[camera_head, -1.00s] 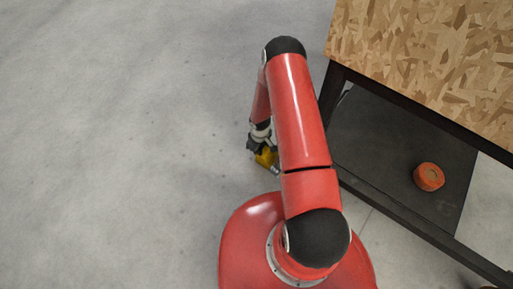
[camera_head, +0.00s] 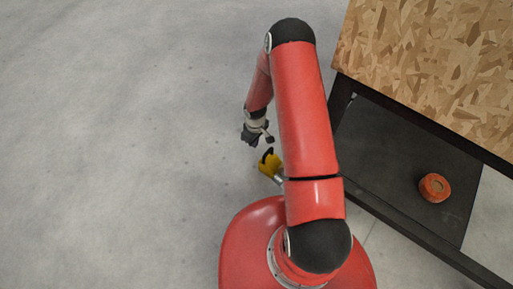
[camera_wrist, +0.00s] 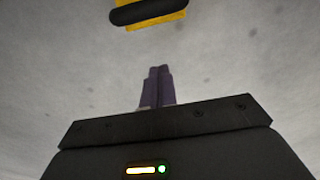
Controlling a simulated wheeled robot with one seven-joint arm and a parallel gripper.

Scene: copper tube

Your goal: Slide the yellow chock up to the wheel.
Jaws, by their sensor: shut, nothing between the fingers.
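The yellow chock (camera_head: 268,164) lies on the concrete floor left of my upper arm, with a black band across its upper end. A small grey metallic piece touches or nearly touches its lower right end; I cannot tell whether it belongs to the wheel, and no wheel shows clearly. My gripper (camera_head: 249,139) is above and left of the chock, apart from it. In the wrist view my fingers (camera_wrist: 157,86) are closed together and empty. The chock's yellow edge and black band (camera_wrist: 148,13) show beyond the fingertips at the top, cut off by the frame.
A chipboard-topped table (camera_head: 425,65) with a dark frame and dark lower shelf (camera_head: 385,150) stands at right, close to my arm. An orange roll (camera_head: 434,187) lies on that shelf. The floor to the left is clear.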

